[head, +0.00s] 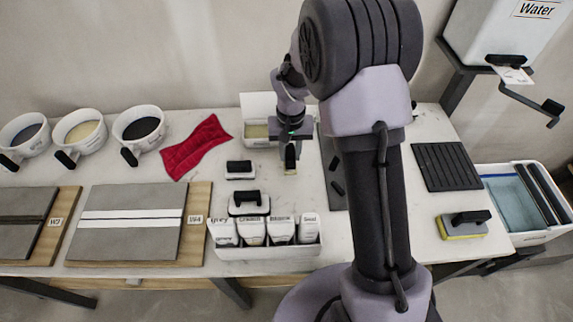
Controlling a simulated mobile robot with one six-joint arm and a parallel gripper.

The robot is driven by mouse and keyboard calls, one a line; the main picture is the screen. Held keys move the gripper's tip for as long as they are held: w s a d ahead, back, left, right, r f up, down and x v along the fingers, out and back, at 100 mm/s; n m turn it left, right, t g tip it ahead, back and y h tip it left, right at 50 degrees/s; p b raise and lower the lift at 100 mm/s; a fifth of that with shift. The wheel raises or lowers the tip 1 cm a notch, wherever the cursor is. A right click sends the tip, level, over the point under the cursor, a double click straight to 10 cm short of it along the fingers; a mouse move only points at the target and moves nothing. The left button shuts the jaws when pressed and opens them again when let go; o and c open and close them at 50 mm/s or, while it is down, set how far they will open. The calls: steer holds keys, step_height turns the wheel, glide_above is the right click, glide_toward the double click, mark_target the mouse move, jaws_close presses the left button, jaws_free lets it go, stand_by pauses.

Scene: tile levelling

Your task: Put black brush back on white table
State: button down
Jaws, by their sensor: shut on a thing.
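The white table (301,190) runs across the head view, with a pale marbled top. My gripper (290,143) points down over the middle of the table, left of my arm column. It is shut on the black brush (290,160), a small dark piece with a yellowish part showing below the fingers. The brush is at or just above the table top; I cannot tell whether it touches. Its upper part is hidden by the gripper.
A white bin (259,104) stands behind the gripper. Two black-handled white tools (240,169) and a white caddy of bottles (265,250) are in front. A red cloth (196,147) lies left. A dark tray (334,180) lies right, partly hidden by my arm.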

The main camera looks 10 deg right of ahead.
mark_target(290, 161)
step_height(290, 161, down, 4)
steer(key=shift+r+b, duration=0.2)
steer(key=shift+b, duration=0.35)
steer(key=shift+f, duration=0.2)
steer(key=c, duration=1.1)
jaws_free()
steer(key=shift+r, duration=0.1)
